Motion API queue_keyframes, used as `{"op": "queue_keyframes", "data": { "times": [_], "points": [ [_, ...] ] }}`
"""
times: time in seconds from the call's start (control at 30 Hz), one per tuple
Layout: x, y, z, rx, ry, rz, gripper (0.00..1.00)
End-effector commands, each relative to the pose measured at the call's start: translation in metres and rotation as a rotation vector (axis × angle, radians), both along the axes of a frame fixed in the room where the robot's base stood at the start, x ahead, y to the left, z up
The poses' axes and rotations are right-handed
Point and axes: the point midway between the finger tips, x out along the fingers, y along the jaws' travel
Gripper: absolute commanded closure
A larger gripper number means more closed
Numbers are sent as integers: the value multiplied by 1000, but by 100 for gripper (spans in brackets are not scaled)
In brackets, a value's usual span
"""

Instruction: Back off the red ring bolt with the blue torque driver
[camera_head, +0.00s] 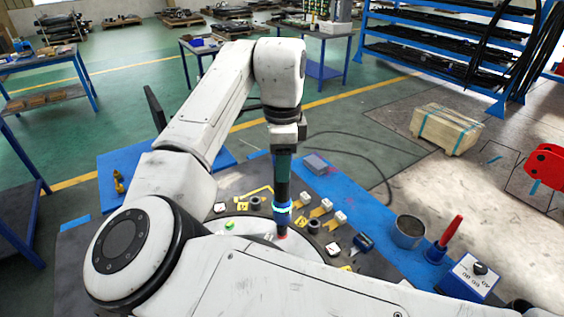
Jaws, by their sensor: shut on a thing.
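My gripper (286,146) points down near the picture's middle and is shut on the torque driver (283,185). The driver is a dark upright cylinder with a dark teal upper part and a bright blue-green band low on its body. Its lower end stands at a small patch of red, the red ring bolt (282,236), on a pale round part of the work table. The driver and my arm hide most of this bolt. I cannot tell whether the driver's tip is fully seated on it.
Around the driver are several small labelled blocks and dark knobs (313,226). A grey metal cup (408,231), a red-handled tool in a blue holder (436,254) and a switch box (468,276) stand at the right. My arm hides the table's near part.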

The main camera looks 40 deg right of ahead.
Motion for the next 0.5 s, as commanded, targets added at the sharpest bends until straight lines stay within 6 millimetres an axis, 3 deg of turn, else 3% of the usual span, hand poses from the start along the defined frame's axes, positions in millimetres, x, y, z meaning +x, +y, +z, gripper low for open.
{"op": "queue_keyframes", "data": {
  "times": [0.5],
  "points": [
    [0, -1, 33, -5, -4, -1, 100]
  ]
}}
